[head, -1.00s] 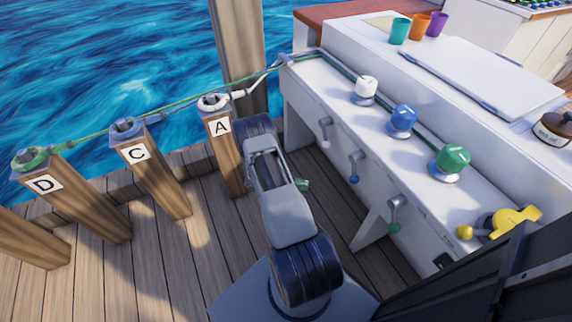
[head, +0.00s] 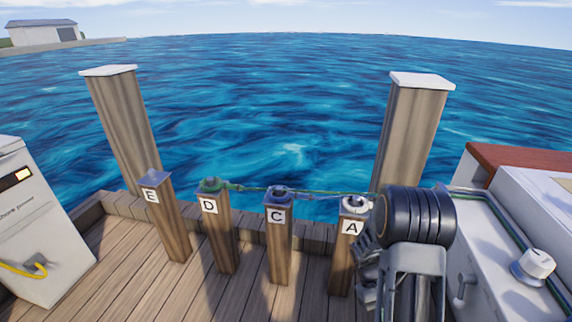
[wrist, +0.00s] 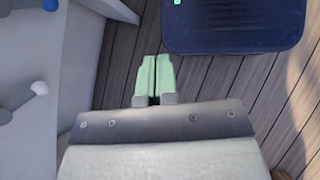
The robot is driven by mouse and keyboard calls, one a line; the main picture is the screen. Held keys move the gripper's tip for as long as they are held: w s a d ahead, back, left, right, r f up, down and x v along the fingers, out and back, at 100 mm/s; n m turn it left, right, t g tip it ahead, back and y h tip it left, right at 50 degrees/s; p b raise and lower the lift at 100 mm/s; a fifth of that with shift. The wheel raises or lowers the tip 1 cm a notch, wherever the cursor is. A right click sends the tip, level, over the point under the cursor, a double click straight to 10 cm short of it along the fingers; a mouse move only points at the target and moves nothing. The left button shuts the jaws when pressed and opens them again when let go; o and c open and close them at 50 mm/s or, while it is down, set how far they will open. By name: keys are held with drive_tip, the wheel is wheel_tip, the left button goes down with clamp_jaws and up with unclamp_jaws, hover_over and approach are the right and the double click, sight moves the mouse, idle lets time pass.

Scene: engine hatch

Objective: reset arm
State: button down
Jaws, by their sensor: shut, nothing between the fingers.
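My gripper (wrist: 152,80) shows in the wrist view as two pale green fingers side by side, shut and empty. It points down toward the wooden deck, apart from the console on the left. In the head view my arm stands at the lower right, in front of the post marked A (head: 352,240). Its dark ribbed joint is raised and the fingers cannot be made out there.
Posts C (head: 279,250), D (head: 215,245) and E (head: 168,225) stand left of A; a green line runs from D toward A. The white console (head: 500,255) with a white knob (head: 537,263) is at right. A white cabinet (head: 35,230) is at left. Planks (head: 130,275) lie between.

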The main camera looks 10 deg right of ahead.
drive_tip(key=a+r+t+p, duration=0.4)
drive_tip(key=r+p, duration=0.2)
drive_tip(key=r, duration=0.7)
drive_tip(key=a+r+t+y+p, duration=0.1)
drive_tip(key=a+r+t+p, duration=0.3)
drive_tip(key=r, duration=1)
drive_tip(key=a+r+t+y+p, duration=0.1)
drive_tip(key=a+r+t+p, duration=0.3)
drive_tip(key=r, duration=0.9)
drive_tip(key=a+p, duration=0.2)
drive_tip(key=p, duration=0.1)
drive_tip(key=shift+a+r+m+p, duration=0.15)
drive_tip(key=shift+r+m+p, duration=0.15)
drive_tip(key=shift+r, duration=0.1)
